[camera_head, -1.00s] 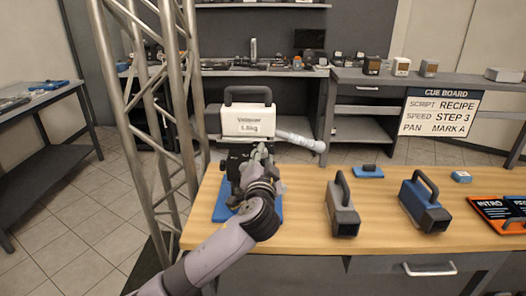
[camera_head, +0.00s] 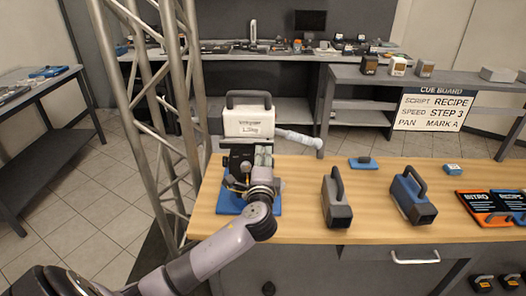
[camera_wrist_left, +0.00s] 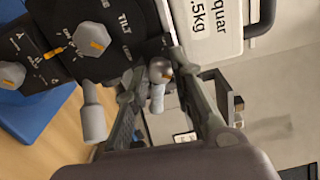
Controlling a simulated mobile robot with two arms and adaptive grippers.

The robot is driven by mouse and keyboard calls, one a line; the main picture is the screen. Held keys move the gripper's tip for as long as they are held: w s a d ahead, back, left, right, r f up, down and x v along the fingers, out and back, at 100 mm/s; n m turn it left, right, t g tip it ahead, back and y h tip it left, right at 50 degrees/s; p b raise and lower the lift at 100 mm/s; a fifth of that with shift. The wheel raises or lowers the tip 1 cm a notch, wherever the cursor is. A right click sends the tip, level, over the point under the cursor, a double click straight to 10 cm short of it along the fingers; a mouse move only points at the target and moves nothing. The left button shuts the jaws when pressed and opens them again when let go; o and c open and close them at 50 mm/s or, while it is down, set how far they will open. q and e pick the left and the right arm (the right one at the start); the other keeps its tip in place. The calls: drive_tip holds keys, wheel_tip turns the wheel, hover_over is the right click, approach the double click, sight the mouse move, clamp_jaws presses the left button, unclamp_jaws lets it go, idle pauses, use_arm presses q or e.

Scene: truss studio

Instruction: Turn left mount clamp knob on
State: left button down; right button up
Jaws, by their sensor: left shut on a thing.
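The mount, a black control head (camera_head: 240,158) on a blue base (camera_head: 232,202), carries a white block (camera_head: 248,122) with a dark handle. In the head view my left gripper (camera_head: 246,172) is at the front of this head, and the wrist hides part of it. In the left wrist view, a small round grey knob with an orange mark (camera_wrist_left: 160,70) sits between the fingertips of my left gripper (camera_wrist_left: 157,76), which is shut on it. A short grey stem (camera_wrist_left: 157,97) shows below the knob. A "TILT" knob (camera_wrist_left: 95,41) and another knob (camera_wrist_left: 12,73) are on the black panel beside it.
A grey lever (camera_wrist_left: 93,115) stands close beside the left finger. A light pan bar (camera_head: 299,139) sticks out right of the mount. A metal truss (camera_head: 155,120) rises on the left. Grey (camera_head: 336,198) and blue (camera_head: 412,198) handled blocks stand to the right on the table.

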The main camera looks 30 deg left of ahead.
use_arm(q)
drive_tip(key=shift+m+p, duration=0.95)
drive_tip(key=shift+m, duration=0.35)
drive_tip(key=shift+f, duration=0.1)
drive_tip(key=c, duration=1.4)
unclamp_jaws()
drive_tip(key=shift+s, duration=0.1)
drive_tip(key=v, duration=1.2)
drive_tip(key=shift+a, duration=0.1)
